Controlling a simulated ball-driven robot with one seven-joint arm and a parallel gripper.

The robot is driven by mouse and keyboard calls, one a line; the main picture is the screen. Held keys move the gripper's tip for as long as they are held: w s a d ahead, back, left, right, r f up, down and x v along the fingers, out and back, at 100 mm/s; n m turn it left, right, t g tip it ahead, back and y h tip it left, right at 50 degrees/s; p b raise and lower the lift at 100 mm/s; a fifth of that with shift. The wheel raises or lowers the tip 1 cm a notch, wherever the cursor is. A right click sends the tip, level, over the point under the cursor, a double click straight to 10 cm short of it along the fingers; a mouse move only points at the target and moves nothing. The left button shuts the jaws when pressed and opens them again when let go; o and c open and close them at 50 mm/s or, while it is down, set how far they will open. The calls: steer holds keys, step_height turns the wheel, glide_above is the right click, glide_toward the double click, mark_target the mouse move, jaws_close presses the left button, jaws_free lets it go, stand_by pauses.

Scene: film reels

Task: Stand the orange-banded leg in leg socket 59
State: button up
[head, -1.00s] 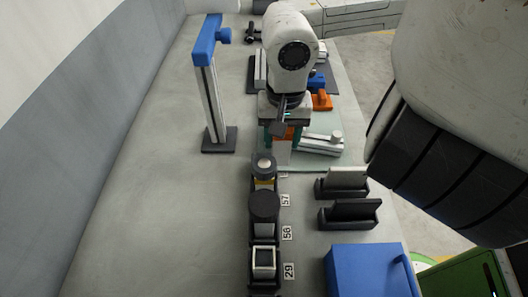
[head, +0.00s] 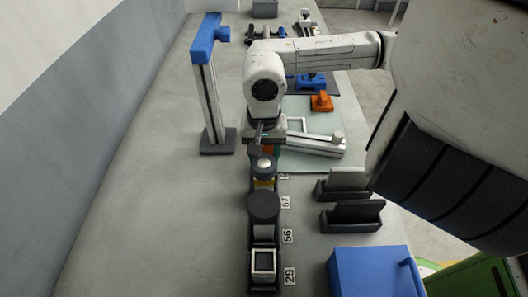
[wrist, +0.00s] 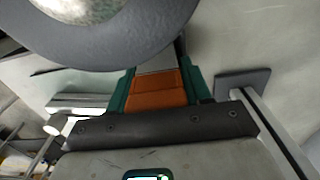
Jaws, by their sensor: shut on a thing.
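My gripper (head: 264,137) is over the far end of the socket row in the head view. Its teal fingers (wrist: 157,92) are shut on the orange-banded leg (wrist: 158,90), whose orange band and pale grey part show between them in the wrist view. In the head view only a bit of orange (head: 268,150) shows, behind a round-topped piece (head: 264,166). The leg's lower end is hidden. A large grey disc with a pale centre (wrist: 125,55) fills the top of the wrist view, close to the leg. I cannot read a 59 label; the farthest label (head: 284,176) is partly hidden.
Nearer in the row stand a dark round-topped piece (head: 264,206) and a square-topped piece (head: 263,264), by labels 57, 56 and 29. A blue-topped post (head: 208,90) stands left. Dark holders (head: 350,216) and a blue box (head: 372,272) are at right. The left table area is clear.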

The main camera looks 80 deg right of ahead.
steer(key=shift+f, duration=0.15)
steer(key=o, duration=1.2)
step_height(320, 180, up, 12)
steer(key=shift+r+b, duration=0.2)
steer(key=shift+b, duration=0.25)
